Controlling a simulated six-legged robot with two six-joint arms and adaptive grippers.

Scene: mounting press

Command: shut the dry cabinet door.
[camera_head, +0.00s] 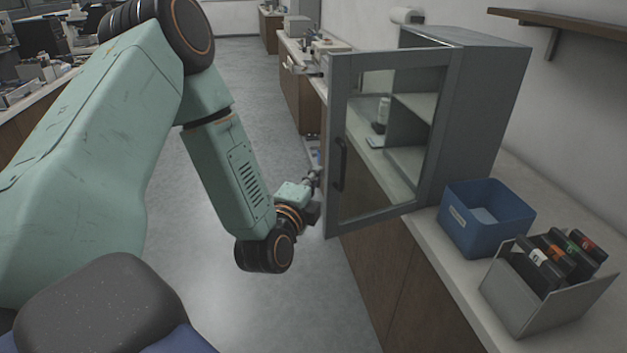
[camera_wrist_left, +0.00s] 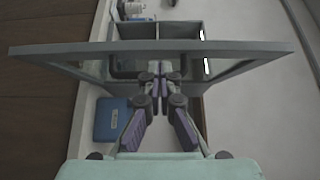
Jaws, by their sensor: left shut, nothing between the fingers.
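The dry cabinet (camera_head: 478,110) is a grey box on the counter, with shelves inside. Its glass door (camera_head: 335,85) stands open, swung out past the counter edge. A dark handle (camera_head: 340,165) is on its free-edge side. My left gripper (camera_head: 316,178) is beside the door's free edge, low near the handle's height; the door frame partly hides its tips. In the left wrist view the door's frame (camera_wrist_left: 230,48) crosses the picture, and my shut, empty fingers (camera_wrist_left: 158,75) point at it. I cannot tell if they touch it. My right gripper is not in view.
A blue bin (camera_head: 458,232) and a grey holder with several black boxes (camera_head: 505,290) stand on the counter before the cabinet. A small bottle (camera_head: 383,110) shows through the glass. A wall shelf (camera_head: 570,22) is at upper right. Floor left of the counter is clear.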

